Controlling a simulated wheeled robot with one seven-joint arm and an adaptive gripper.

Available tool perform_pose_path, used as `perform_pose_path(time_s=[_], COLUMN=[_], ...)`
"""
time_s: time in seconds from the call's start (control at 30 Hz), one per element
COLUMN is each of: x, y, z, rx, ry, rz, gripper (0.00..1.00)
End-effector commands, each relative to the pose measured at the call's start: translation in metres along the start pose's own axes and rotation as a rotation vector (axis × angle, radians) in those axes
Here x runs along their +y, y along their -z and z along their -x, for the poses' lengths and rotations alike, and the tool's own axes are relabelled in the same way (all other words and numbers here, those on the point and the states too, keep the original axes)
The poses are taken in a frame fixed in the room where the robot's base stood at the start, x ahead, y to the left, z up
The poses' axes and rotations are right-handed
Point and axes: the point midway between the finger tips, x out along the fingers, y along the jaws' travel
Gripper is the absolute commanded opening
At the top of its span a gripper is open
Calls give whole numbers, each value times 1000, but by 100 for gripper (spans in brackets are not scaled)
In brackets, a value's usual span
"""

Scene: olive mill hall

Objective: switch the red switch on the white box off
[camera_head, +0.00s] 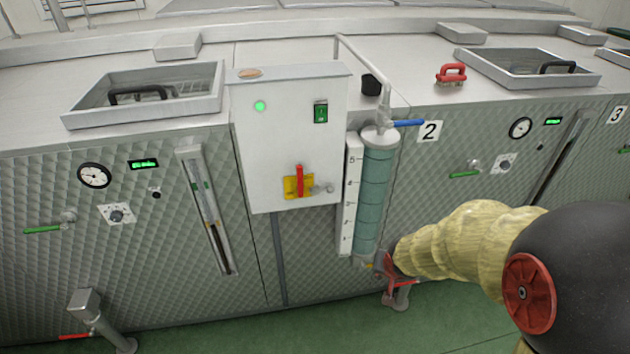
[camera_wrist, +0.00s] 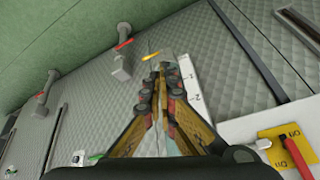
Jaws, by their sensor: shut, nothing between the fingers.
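The white box (camera_head: 285,135) hangs on the quilted metal front, left of the sight-glass column. Low on its face is a yellow plate (camera_head: 290,190) with the red switch (camera_head: 300,181), its handle upright. A small grey metal piece sits just right of the plate. In the wrist view the red switch (camera_wrist: 297,157) and yellow plate (camera_wrist: 272,152) show at the lower right edge, with partly readable lettering on the plate. My gripper (camera_wrist: 164,70) is shut and empty, well apart from the switch.
A green lamp (camera_head: 260,106) and a green rocker switch (camera_head: 321,112) are on the box. The sight-glass column (camera_head: 374,200) with its blue lever (camera_head: 408,123) stands right of it. A red-handled valve (camera_head: 395,285) is below. A red brush (camera_head: 451,75) lies on top.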

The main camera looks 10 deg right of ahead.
Motion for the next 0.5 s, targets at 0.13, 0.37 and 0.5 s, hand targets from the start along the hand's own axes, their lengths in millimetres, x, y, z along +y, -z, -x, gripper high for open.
perform_pose_path(time_s=[0.13,0.37,0.5], x=[-13,-48,-77], y=[22,58,82], z=[-36,-63,-60], rx=[102,253,325], ry=[84,300,481], rz=[-132,-356,-498], gripper=[0,0,0])
